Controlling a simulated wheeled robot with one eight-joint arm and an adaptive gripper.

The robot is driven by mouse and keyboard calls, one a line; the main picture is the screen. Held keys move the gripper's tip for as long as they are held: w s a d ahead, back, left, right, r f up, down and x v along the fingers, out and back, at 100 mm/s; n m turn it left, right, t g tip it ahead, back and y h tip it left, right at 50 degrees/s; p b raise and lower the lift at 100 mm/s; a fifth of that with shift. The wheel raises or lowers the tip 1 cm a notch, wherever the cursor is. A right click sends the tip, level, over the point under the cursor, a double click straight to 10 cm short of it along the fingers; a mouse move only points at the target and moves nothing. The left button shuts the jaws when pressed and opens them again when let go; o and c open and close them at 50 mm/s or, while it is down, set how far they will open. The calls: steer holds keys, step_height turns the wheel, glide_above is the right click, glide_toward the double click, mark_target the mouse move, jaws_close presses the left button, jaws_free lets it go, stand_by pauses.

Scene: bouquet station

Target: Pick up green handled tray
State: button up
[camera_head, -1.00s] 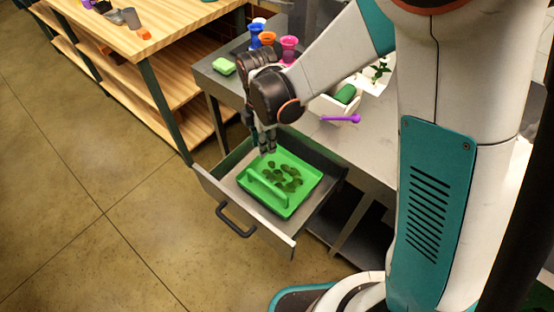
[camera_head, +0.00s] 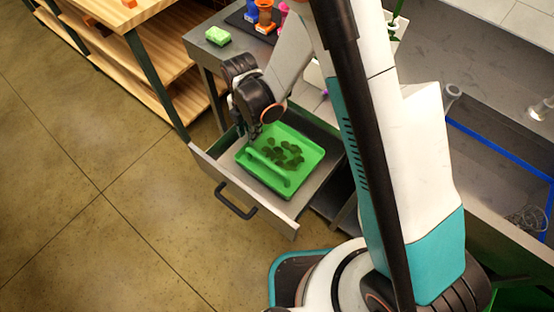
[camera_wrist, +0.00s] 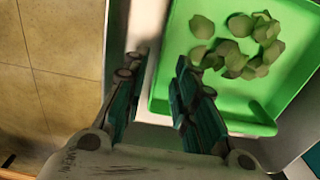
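My gripper (camera_head: 253,137) is low at the tray's left corner. In the wrist view the tray (camera_wrist: 292,84) fills the upper right. My gripper (camera_wrist: 156,72) is open there, one finger over the tray and the other outside its side wall, over the drawer gap. Whether the fingers touch the tray I cannot tell. Nothing is held.
The drawer's front (camera_head: 240,190) has a dark pull (camera_head: 235,201) and its walls stand close around the tray. Above it is a grey counter with a green sponge-like block (camera_head: 217,36) and an orange vase (camera_head: 265,15). A wooden shelf (camera_head: 140,70) stands left. The floor in front is clear.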

step_height(320, 180, down, 5)
steer(key=shift+f+b, duration=0.1)
steer(key=shift+b, duration=1.05)
steer(key=shift+c, duration=0.6)
jaws_close()
